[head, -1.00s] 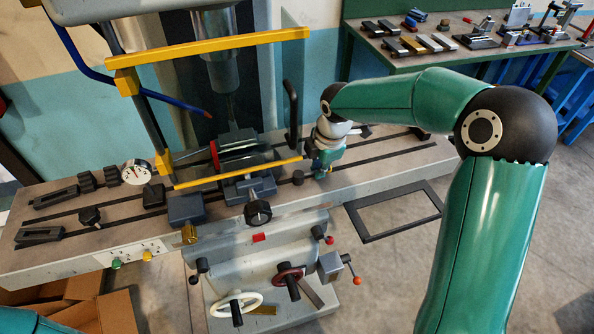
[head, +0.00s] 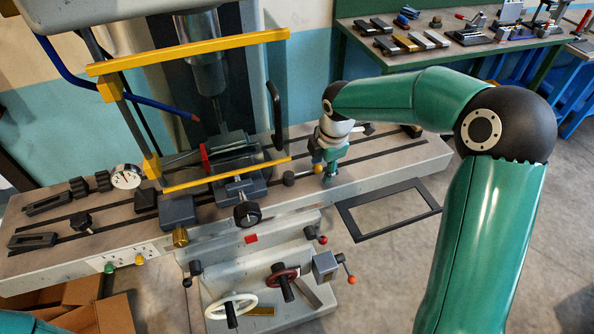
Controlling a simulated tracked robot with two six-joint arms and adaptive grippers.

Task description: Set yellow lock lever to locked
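A short lever with a dark round hub (head: 288,179) and a yellow ball end (head: 318,169) sits on the machine table, right of the vise; I take it for the yellow lock lever. Its arm points right, nearly level in the picture. My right gripper (head: 329,178) points down at the ball end, close beside it. The fingers are small and partly merged with the wrist, so I cannot tell whether they are open, shut or touching the ball. Only a bit of my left arm shows at the lower left; its gripper is out of view.
The vise (head: 240,155) stands mid-table behind a yellow guard frame (head: 225,175). An upright black handle (head: 276,115) rises near my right wrist. A dark rectangular frame (head: 425,209) lies right of the machine. Handwheels (head: 232,305) are below; a bench (head: 455,60) stands behind.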

